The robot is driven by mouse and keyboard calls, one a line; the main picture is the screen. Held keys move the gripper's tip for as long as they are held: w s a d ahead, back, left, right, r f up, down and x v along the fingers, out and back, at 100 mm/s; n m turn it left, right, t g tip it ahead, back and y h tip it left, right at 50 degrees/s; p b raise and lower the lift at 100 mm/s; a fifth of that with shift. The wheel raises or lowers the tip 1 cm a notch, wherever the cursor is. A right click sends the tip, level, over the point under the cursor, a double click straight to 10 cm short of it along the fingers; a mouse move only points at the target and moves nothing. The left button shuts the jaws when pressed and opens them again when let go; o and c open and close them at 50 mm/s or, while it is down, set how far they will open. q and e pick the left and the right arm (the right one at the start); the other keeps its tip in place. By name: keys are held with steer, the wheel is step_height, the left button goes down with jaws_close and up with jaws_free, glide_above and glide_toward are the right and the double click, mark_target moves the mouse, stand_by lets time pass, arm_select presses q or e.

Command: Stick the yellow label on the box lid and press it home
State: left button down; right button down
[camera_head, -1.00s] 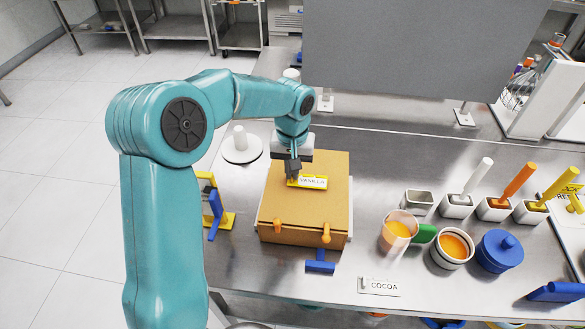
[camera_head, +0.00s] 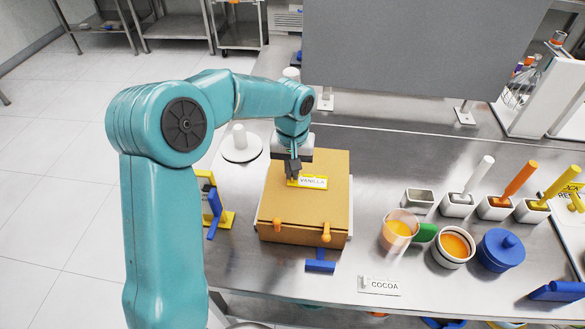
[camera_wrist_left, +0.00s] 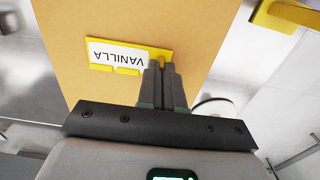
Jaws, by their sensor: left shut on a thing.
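The box (camera_head: 310,212) is brown with a flat lid and stands on the steel bench. The yellow label (camera_head: 314,182), with white "VANILLA" text area, is at the lid's upper part. My left gripper (camera_head: 293,178) comes down from above at the label's left end. In the left wrist view the gripper (camera_wrist_left: 163,68) is shut on a yellow edge of the label (camera_wrist_left: 118,56), over the brown lid (camera_wrist_left: 215,25). The label looks flat to the lid, but I cannot tell whether it touches all along. My right gripper is not in view.
Two orange knobs (camera_head: 326,232) sit at the box's front edge. A blue T-shaped tool (camera_head: 320,261) and a COCOA label (camera_head: 381,286) lie in front. Cups and a blue lidded pot (camera_head: 500,251) stand right. A yellow-blue stand (camera_head: 216,205) is left, a white round base (camera_head: 240,150) behind it.

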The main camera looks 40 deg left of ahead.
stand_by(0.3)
arm_select(q)
steer(key=c, duration=1.2)
jaws_free()
steer(key=shift+w+f, duration=0.1)
steer(key=shift+r+p, duration=2.6)
steer(key=shift+r, duration=0.95)
